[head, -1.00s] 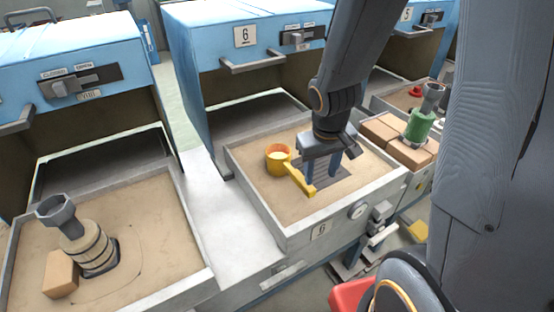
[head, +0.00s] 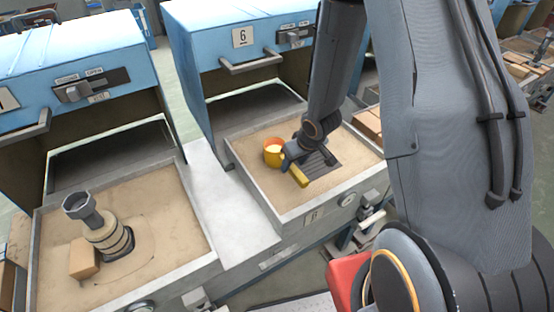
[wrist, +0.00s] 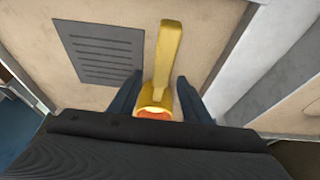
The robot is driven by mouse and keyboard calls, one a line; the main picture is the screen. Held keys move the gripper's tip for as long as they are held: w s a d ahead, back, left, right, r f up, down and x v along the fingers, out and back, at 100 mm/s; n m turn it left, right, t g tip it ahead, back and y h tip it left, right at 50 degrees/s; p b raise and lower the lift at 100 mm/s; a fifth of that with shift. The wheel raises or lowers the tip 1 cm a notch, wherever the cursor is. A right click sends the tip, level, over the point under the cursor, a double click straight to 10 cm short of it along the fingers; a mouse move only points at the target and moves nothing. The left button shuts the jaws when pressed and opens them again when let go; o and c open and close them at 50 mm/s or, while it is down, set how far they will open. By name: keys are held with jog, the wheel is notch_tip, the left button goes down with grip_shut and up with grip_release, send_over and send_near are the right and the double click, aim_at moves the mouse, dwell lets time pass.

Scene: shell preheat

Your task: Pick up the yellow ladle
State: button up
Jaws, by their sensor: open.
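The yellow ladle (head: 273,152) stands in the sand-coloured bed of bay 6, with something orange in its cup. Its handle (head: 300,177) points toward the front. My gripper (head: 292,163) is open at the ladle and hides the part between cup and handle. In the wrist view the open fingers of my gripper (wrist: 160,77) lie on either side of the ladle (wrist: 171,50), with a gap on each side. The cup is partly hidden by my gripper's body. I cannot tell how far down the fingers reach.
A dark slotted grate (head: 318,162) lies right of the ladle; it also shows in the wrist view (wrist: 100,52). Walls of the tray (head: 262,200) surround the bed. The blue hood (head: 215,55) rises behind. The left tray holds a grey-topped stack (head: 103,232) and a tan block (head: 84,258).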

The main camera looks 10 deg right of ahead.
jog(key=shift+p+x, duration=0.55)
jog(key=shift+x, duration=1.65)
jog(key=shift+w+a+r, duration=0.15)
grip_shut()
jog(key=shift+r, duration=0.15)
